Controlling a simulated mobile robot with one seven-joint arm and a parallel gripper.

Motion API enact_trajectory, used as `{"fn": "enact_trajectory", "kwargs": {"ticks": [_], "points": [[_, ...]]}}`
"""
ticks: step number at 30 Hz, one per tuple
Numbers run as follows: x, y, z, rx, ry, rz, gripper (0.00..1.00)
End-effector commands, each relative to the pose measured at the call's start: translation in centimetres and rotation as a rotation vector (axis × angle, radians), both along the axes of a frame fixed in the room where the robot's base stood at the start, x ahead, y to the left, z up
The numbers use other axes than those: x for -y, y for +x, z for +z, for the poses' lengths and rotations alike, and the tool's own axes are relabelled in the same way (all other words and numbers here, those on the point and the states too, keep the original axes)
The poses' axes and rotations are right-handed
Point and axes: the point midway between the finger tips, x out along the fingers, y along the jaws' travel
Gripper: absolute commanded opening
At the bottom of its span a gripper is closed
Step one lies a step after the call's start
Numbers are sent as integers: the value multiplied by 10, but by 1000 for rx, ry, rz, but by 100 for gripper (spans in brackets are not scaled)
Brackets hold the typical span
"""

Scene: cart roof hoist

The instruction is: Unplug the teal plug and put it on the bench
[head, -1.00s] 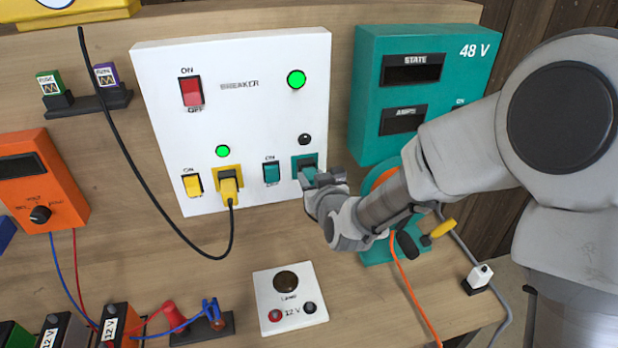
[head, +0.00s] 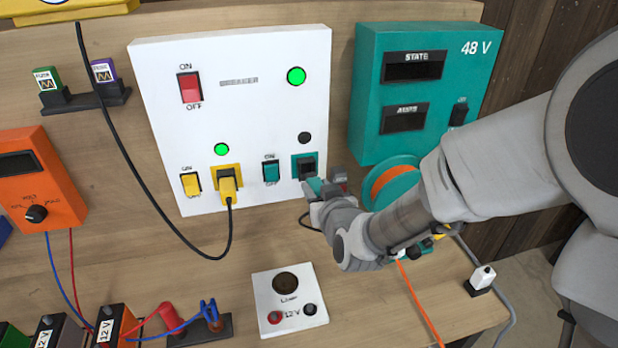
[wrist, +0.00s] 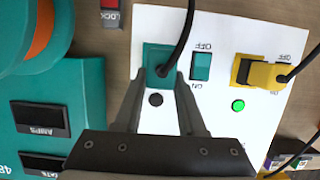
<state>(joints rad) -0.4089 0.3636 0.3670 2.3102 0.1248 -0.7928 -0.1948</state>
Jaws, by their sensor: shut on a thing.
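The teal plug (head: 315,186) is between the fingertips of my gripper (head: 325,188), just in front of and below the teal socket (head: 305,164) on the white breaker panel. The dark face of the socket shows uncovered, and the plug looks apart from it. In the wrist view, which looks upside down, the plug (wrist: 160,71) with its black cord lies at the tips of my gripper (wrist: 172,78), over the teal socket plate (wrist: 150,52). The fingers partly hide the plug. The wooden bench (head: 375,300) lies below the panel.
The yellow plug (head: 228,188) sits in its socket to the left, its lamp green. A teal 48 V box (head: 372,95) and an orange-and-teal reel (head: 392,185) stand at right. A white lamp box (head: 262,290) is on the bench, with bare wood around it.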

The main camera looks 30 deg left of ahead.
Motion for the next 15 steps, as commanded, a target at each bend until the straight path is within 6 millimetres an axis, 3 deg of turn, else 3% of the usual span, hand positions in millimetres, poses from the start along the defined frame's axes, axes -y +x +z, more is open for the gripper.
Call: {"fn": "enact_trajectory", "kwargs": {"ticks": [11,15], "points": [[1,-1,0,0,0,0,0],[0,0,-11,-27,-21,6,0]]}}
